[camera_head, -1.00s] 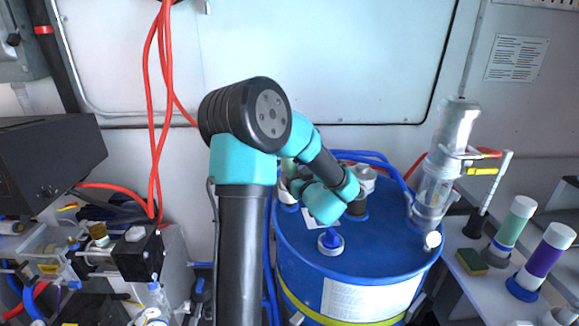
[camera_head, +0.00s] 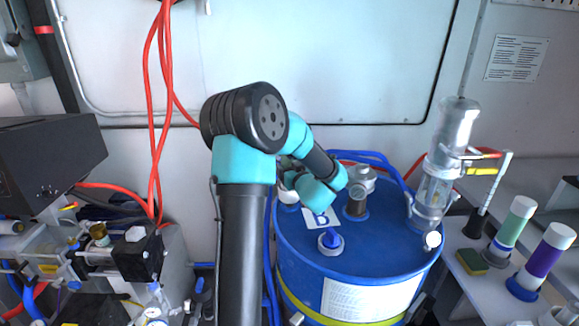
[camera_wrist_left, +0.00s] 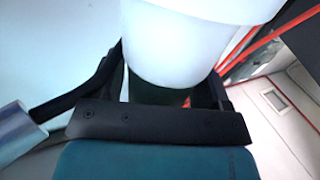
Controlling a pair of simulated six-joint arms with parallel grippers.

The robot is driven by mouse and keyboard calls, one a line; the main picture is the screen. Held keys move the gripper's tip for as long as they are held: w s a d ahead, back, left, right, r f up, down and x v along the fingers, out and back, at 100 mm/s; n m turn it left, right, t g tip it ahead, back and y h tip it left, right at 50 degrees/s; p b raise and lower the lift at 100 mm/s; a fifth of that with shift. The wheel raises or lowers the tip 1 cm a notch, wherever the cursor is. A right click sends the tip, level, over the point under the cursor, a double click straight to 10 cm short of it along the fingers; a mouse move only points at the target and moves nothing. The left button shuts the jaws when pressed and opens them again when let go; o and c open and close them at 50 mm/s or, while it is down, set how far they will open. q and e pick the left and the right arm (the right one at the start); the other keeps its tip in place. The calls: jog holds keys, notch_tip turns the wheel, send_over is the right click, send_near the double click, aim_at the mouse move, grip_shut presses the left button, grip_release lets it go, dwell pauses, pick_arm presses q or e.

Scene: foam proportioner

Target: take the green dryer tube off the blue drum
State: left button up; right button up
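The blue drum (camera_head: 390,258) stands right of centre in the head view, with several fittings on its top. The green dryer tube is mostly hidden behind my left arm there, over the drum's left back edge. In the left wrist view the tube shows close up, with a wide white end (camera_wrist_left: 185,50) and a dark green body below it. My left gripper (camera_head: 288,180) is at the tube, largely hidden by my own wrist. In the left wrist view its dark fingers (camera_wrist_left: 165,92) lie on both sides of the tube. Whether they press on it I cannot tell. My right gripper is not in view.
A green tube (camera_head: 510,228) and a purple tube (camera_head: 544,260) stand on the right-hand shelf. Red hoses (camera_head: 158,110) hang at the left.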

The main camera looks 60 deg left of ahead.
pick_arm(q)
jog(key=c, duration=0.9)
notch_tip(320, 180, up, 10)
jog(key=shift+r, duration=0.1)
dwell(0.6)
